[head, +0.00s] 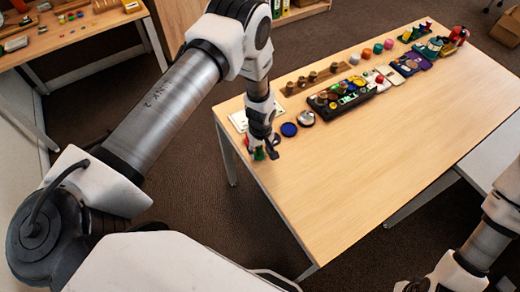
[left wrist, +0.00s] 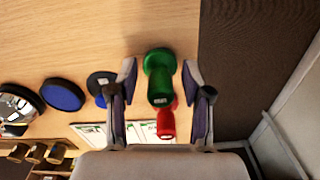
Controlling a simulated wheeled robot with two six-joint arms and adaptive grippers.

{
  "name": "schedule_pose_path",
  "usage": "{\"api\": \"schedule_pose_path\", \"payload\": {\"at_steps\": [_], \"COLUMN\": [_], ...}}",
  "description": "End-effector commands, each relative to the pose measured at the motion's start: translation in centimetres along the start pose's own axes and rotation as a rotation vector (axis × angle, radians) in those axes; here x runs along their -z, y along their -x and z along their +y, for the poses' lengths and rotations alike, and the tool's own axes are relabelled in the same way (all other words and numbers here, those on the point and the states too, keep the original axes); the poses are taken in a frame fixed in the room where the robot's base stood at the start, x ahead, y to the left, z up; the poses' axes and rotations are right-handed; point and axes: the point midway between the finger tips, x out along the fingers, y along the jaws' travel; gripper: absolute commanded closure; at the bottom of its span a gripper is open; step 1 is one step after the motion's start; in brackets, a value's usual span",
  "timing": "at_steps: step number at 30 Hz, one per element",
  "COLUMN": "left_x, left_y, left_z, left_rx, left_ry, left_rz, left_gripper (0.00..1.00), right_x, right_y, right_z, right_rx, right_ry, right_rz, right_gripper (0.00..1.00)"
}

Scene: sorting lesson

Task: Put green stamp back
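The green stamp (left wrist: 160,72) is near the table edge, in the middle of the left wrist view. In the head view only a little of the green stamp (head: 259,154) shows below my left gripper (head: 266,150). My left gripper is open, its two fingers (left wrist: 159,84) on either side of the green stamp with a gap on both sides. A red stamp (left wrist: 167,124) sits right by the green one, partly overlapped by it in view. My right gripper (head: 418,286) is at the bottom right of the head view, mostly cut off.
A blue round pad (head: 289,129) and a silver round item (head: 306,118) lie right of my left gripper. A white card (head: 238,121) lies behind it. A black tray (head: 345,100) and several small items line the table's back. The table's (head: 370,170) front is clear.

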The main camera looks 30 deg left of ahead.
Motion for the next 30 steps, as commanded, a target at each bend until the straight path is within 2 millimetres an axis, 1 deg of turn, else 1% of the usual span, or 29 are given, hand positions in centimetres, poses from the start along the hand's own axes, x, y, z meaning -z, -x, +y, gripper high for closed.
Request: {"api": "schedule_pose_path", "payload": {"at_steps": [5,7,9,11,14,18,22,24,27,30], "left_x": [0.0,0.0,0.1,0.1,0.1,0.1,0.1,0.0,0.0,-0.2], "left_y": [0.1,0.5,0.9,1.9,4.2,7.9,10.7,11.6,12.3,12.1], "left_z": [0.0,0.0,0.1,0.1,0.1,0.1,0.1,0.0,0.0,-0.2], "left_rx": [0.000,0.000,-0.002,-0.003,-0.003,-0.004,-0.003,-0.002,0.000,0.001], "left_ry": [0.000,0.000,0.000,0.000,-0.001,-0.001,0.000,0.000,0.000,-0.006], "left_rz": [0.000,0.000,0.001,0.002,0.003,0.003,0.002,0.001,0.000,-0.002], "left_gripper": [0.51,0.51,0.51,0.51,0.51,0.51,0.51,0.51,0.51,0.51], "right_x": [0.0,0.0,0.0,0.0,0.0,0.0,0.0,0.0,0.0,0.0], "right_y": [0.1,0.5,0.0,-0.5,-1.3,-2.4,-3.0,-3.1,-3.1,-3.1], "right_z": [0.0,0.0,0.0,0.0,0.0,0.0,0.0,0.0,0.0,0.0], "right_rx": [0.000,0.000,0.000,0.000,0.000,0.000,0.000,0.000,0.000,0.000], "right_ry": [0.000,0.000,0.000,0.000,0.000,0.000,0.000,0.000,0.000,0.000], "right_rz": [0.000,0.000,0.001,0.001,0.000,0.000,0.000,0.000,0.000,0.000], "right_gripper": [1.00,1.00,1.00,1.00,1.00,1.00,1.00,1.00,1.00,1.00]}}
